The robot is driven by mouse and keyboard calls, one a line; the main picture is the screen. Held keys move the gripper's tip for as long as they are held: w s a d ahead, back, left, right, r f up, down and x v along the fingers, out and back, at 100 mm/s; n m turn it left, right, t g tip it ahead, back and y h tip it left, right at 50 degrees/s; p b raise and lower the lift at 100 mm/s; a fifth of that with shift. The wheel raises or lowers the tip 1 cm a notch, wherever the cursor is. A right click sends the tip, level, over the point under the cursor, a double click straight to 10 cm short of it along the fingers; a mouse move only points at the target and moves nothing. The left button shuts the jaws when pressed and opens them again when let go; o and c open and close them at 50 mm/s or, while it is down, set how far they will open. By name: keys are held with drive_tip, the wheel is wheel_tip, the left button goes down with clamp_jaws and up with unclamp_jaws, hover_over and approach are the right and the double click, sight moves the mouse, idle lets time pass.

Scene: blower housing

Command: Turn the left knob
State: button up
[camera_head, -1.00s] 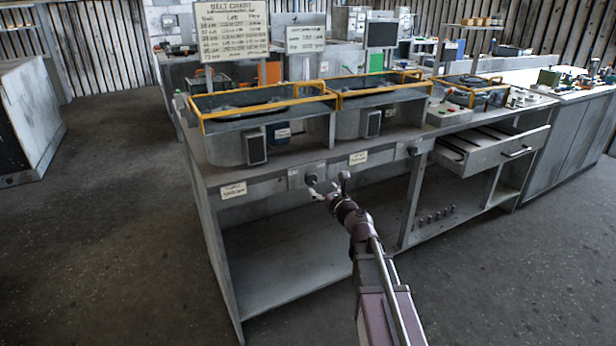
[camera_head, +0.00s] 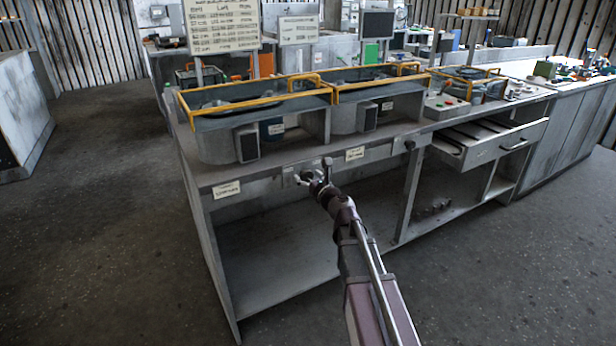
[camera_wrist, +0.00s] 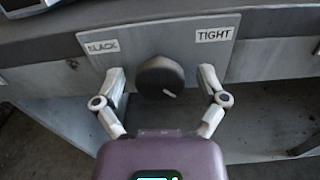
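The left knob (camera_wrist: 160,77) is a dark round knob with a light pointer mark, on a grey plate (camera_wrist: 135,42) on the bench front. The plate is labelled "SLACK" (camera_wrist: 103,46) at left and "TIGHT" (camera_wrist: 214,35) at right. The mark points down and to the right. My gripper (camera_wrist: 162,82) is open, with one finger on each side of the knob and a visible gap on both sides. In the head view my gripper (camera_head: 314,176) is at the bench front and hides the left knob.
A second dark knob (camera_head: 409,145) is further right on the bench front. An open drawer (camera_head: 495,140) juts out at right. Yellow-framed housings (camera_head: 255,103) stand on the bench top. The shelf space below (camera_head: 285,250) is open.

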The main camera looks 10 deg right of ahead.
drive_tip(key=c, duration=0.9)
drive_tip(key=shift+o, duration=0.2)
drive_tip(key=shift+n, duration=0.3)
drive_tip(key=n, duration=0.4)
drive_tip(key=shift+a+n, duration=0.1)
drive_tip(key=shift+n, duration=0.3)
drive_tip(key=n, duration=0.5)
drive_tip(key=shift+s+a+f+n, duration=0.1)
drive_tip(key=shift+n, duration=0.2)
drive_tip(key=n, duration=0.5)
drive_tip(key=shift+f, duration=0.1)
drive_tip(key=n, duration=0.6)
drive_tip(key=shift+f+b, duration=0.1)
drive_tip(key=shift+b, duration=0.2)
drive_tip(key=shift+a, duration=0.1)
